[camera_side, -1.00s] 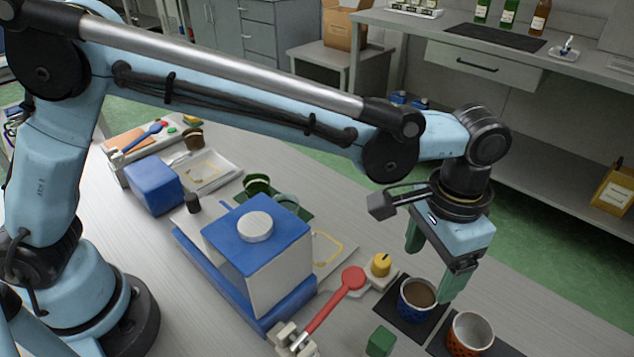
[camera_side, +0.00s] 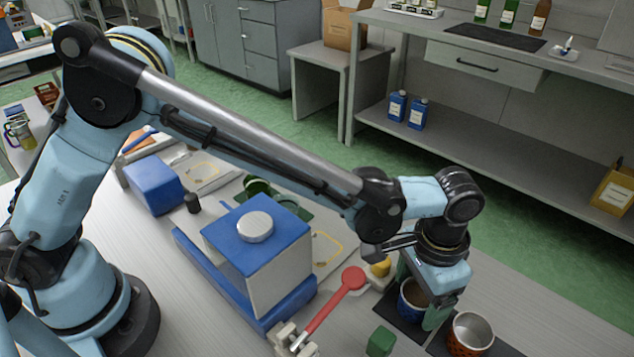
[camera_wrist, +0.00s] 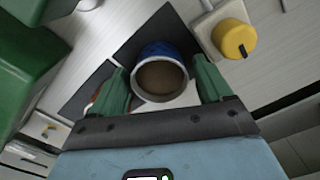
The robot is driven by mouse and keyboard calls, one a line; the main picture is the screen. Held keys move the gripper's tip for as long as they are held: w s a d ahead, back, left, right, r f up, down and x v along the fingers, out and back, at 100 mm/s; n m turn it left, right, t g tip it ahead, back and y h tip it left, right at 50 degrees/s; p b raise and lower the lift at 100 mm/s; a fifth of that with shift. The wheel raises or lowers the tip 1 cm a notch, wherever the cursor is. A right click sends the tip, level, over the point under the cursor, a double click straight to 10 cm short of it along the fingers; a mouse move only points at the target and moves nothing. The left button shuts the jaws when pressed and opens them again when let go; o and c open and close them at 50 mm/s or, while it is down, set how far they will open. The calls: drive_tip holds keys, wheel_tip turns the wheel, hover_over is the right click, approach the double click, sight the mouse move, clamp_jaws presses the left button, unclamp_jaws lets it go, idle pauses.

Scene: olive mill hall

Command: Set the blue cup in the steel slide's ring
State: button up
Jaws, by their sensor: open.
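The blue cup (camera_side: 407,311) stands upright on a dark mat and holds something brown. It shows between my fingers in the wrist view (camera_wrist: 160,49). My gripper (camera_side: 419,294) is open and pointing down, with one finger on each side of the cup; the wrist view also shows both fingers (camera_wrist: 163,82). I cannot tell whether they touch it. A pale grey plate with a yellow outline (camera_side: 328,249) lies behind the blue-and-white machine (camera_side: 280,275). I cannot make out for sure which part is the steel slide's ring.
An orange-patterned cup (camera_side: 467,334) stands close on the right, on another dark mat. A yellow knob (camera_side: 381,267), a red lever (camera_side: 335,300) and a green block (camera_side: 381,341) are left of the gripper.

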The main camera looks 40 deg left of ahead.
drive_tip(key=c, duration=0.7)
drive_tip(key=shift+c, duration=0.2)
drive_tip(key=shift+r, duration=0.1)
wheel_tip(320, 180, up, 6)
drive_tip(key=shift+r, duration=0.25)
idle(0.5)
